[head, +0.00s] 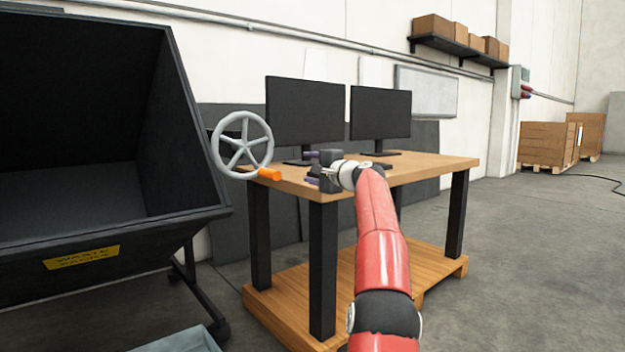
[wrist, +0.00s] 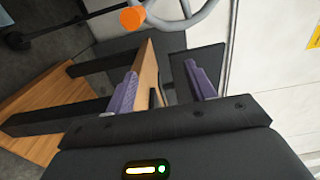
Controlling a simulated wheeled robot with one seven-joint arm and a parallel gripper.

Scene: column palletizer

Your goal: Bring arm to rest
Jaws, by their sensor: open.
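My gripper (head: 312,168) is at the end of my red arm, in front of the wooden desk's near left corner in the head view. In the wrist view my gripper (wrist: 160,92) shows two purple finger pads spread apart, with nothing between them. A grey handwheel (head: 243,143) with an orange handle (head: 269,174) is to the left of my gripper, apart from it. The handwheel (wrist: 185,18) and its orange handle (wrist: 132,18) also show at the top of the wrist view.
The desk (head: 432,168) bears two monitors (head: 305,108) and has a low wooden shelf (head: 270,310). A large black waste bin (head: 190,180) stands at the left. Open floor (head: 540,260) lies to the right. Wooden crates (head: 545,143) stand far right.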

